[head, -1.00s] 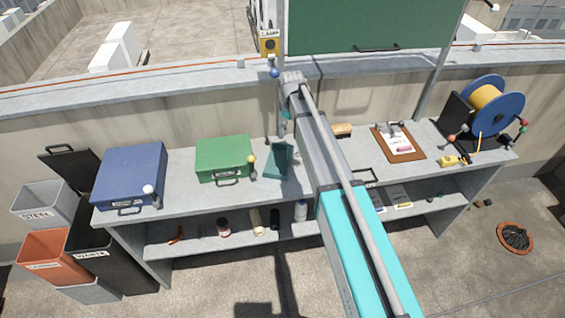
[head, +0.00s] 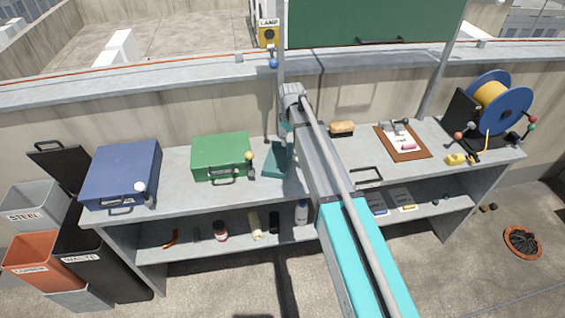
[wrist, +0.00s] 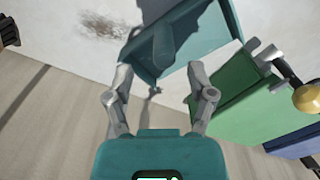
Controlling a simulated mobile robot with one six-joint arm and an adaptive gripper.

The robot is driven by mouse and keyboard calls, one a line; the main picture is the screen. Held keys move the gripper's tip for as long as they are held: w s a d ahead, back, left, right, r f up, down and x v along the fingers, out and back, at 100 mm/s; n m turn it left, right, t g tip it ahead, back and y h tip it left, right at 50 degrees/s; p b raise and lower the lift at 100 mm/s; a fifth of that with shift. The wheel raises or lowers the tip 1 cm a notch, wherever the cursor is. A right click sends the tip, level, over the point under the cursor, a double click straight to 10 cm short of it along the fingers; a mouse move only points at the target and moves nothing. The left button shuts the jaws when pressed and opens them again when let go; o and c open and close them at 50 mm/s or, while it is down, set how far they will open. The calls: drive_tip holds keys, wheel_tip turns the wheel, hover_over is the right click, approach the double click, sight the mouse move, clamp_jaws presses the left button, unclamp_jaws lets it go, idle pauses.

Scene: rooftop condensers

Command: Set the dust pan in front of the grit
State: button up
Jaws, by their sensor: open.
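The teal dust pan (head: 275,161) lies on the grey bench top, just right of the green box, partly hidden by my arm in the head view. In the wrist view the dust pan (wrist: 185,38) is at the top middle, with its raised handle toward its left part. The grit (wrist: 103,25) is a dark smudge on the bench, left of the pan in the wrist view. My arm hides it in the head view.
The green box (head: 220,155) and blue box (head: 121,172) stand to the left. A brown brush (head: 341,128), a clipboard (head: 404,151) and a cable reel (head: 499,103) are to the right. A parapet wall runs behind the bench.

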sight(290, 150)
drive_tip(key=shift+f, duration=0.15)
idle(0.3)
drive_tip(key=f+b, duration=0.3)
drive_tip(key=shift+s+f+b, duration=0.2)
drive_tip(key=shift+s+b, duration=0.05)
drive_tip(key=shift+b, duration=0.05)
drive_tip(key=shift+f+b, duration=0.85)
drive_tip(key=shift+c, duration=0.3)
clamp_jaws()
